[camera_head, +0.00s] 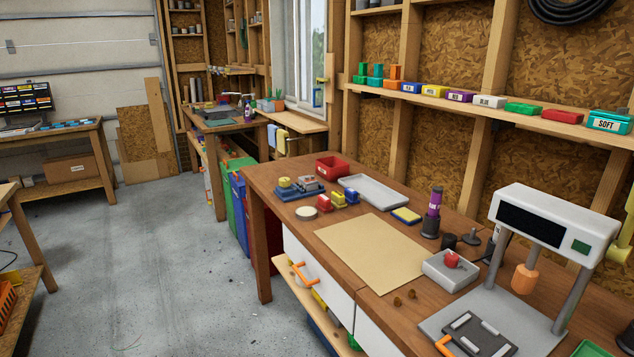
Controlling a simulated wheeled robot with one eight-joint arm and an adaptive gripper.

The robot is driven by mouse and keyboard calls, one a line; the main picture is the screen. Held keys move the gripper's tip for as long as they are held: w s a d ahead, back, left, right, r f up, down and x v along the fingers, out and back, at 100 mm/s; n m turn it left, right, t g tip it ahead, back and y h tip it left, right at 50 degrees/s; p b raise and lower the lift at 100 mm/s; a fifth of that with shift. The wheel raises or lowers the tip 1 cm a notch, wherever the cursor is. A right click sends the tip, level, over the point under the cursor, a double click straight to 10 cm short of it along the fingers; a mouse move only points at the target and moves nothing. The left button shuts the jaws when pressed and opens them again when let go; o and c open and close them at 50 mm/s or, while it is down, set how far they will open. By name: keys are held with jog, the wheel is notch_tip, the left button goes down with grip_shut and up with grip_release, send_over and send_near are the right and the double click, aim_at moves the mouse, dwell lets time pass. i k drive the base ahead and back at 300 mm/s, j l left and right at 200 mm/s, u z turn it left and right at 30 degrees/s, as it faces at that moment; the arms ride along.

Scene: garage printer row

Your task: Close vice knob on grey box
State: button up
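A light grey box (449,276) stands on the wooden workbench, to the left of the white press. A small red knob (452,260) sits on its top. From this view I cannot tell whether the knob is turned open or closed. My gripper does not show in the head view.
A white press (552,222) with a hanging orange part stands to the right of the box. A tan mat (371,253) lies to the left. A black and purple bottle (433,212) and small dark items stand behind the box. Floor (150,270) left of the bench is open.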

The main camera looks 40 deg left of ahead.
aim_at(284, 182)
jog(key=i+u, duration=0.2)
jog(key=u, duration=0.25)
jog(key=i+u, duration=0.15)
jog(key=u, duration=0.25)
jog(key=i+l+u, duration=0.15)
jog(key=u, duration=1)
